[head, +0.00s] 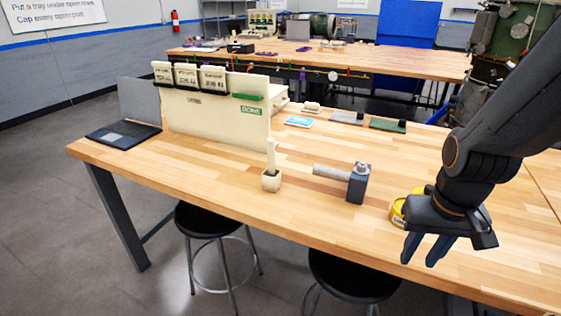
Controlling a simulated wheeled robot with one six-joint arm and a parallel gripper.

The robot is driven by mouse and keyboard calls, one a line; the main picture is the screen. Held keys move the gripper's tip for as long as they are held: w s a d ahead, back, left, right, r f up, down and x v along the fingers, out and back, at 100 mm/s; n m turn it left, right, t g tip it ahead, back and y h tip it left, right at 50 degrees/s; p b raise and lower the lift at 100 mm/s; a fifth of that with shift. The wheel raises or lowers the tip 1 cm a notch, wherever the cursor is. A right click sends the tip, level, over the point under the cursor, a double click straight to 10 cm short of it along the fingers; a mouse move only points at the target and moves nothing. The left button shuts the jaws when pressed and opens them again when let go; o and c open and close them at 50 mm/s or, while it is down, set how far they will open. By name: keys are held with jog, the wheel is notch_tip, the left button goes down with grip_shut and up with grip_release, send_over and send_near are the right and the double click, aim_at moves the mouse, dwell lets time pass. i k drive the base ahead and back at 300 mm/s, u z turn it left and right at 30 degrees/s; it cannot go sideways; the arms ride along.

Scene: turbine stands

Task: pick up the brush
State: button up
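No thing is clearly recognisable as the brush at this size. A pale cup-like block with an upright handle (271,168) stands near the table's front edge and may be or hold the brush. To its right is a dark upright block with a pale cylinder (345,180) sticking out to the left. My gripper (420,257) points down at the right, over the front edge of the table. Its two fingers are apart with nothing visible between them. A yellow round tin (398,212) sits just behind it, partly hidden by my gripper.
The wooden table (215,199) is clear at the front left. A cream panel (215,112) and a laptop (124,133) stand at the left back. A grey pad (345,118) and green pad (387,125) lie farther back. Black stools (354,278) stand in front.

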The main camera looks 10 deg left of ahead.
aim_at(271, 141)
jog(key=z, duration=3.45)
jog(key=k, duration=2.9)
jog(key=u, duration=1.85)
jog(key=i, duration=0.5)
jog(key=u, duration=0.05)
